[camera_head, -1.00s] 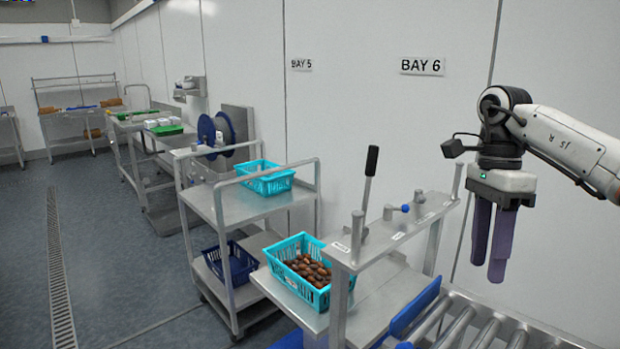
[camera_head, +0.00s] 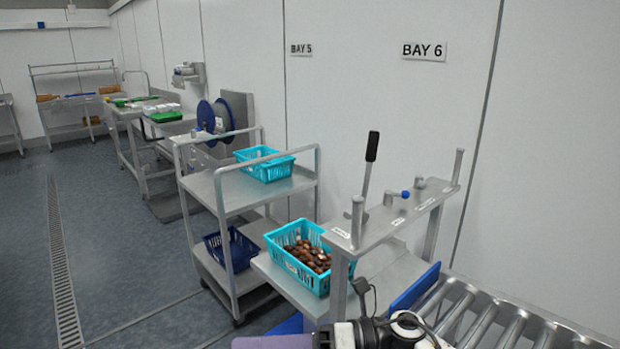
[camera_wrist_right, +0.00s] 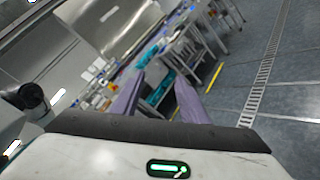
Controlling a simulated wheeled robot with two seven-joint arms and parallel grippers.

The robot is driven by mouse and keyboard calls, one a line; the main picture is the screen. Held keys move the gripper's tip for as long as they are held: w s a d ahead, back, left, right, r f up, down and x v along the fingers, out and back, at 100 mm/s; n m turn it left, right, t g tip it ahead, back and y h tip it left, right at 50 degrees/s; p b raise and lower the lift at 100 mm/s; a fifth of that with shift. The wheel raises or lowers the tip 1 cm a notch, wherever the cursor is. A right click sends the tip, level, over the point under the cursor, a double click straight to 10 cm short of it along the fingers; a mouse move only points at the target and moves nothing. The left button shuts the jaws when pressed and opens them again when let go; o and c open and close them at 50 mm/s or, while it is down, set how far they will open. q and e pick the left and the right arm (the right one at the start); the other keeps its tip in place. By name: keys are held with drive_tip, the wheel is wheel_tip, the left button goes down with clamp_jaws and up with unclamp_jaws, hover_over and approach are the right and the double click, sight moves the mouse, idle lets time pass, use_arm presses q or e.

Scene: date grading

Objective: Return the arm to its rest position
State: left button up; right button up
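My right gripper (camera_head: 275,342) is low at the bottom edge of the head view, pointing left, with only part of it and its wrist showing. In the right wrist view its two purple fingers (camera_wrist_right: 160,80) are apart with nothing between them. It is in front of the metal stand and the turquoise crate of dates (camera_head: 322,281), not touching the crate as far as I see. My left gripper is not in view.
A metal stand (camera_head: 385,222) with a black-handled lever (camera_head: 371,160) is near the right arm. A roller conveyor (camera_head: 500,312) lies at the right. A trolley (camera_head: 228,190) holds an empty turquoise crate (camera_head: 265,168) and a blue crate (camera_head: 232,252) below. The floor at left is clear.

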drive_tip(key=d+f+m+t+h, duration=0.5)
drive_tip(key=d+f+m+t, duration=0.25)
drive_tip(key=m, duration=0.85)
drive_tip(key=d+f+m+t+h, duration=0.4)
drive_tip(key=d+f+m+t, duration=0.4)
drive_tip(key=m, duration=0.7)
drive_tip(key=s+d+f+m+g+h, duration=0.3)
drive_tip(key=s+d+f+m, duration=0.2)
drive_tip(key=s+f, duration=0.2)
drive_tip(key=s+d+f+m+g+h, duration=0.3)
drive_tip(key=s+f+m, duration=0.3)
drive_tip(key=s, duration=0.6)
drive_tip(key=shift+d+f, duration=0.85)
drive_tip(key=shift+f, duration=0.05)
drive_tip(key=shift+w, duration=0.1)
drive_tip(key=shift+c, duration=1.1)
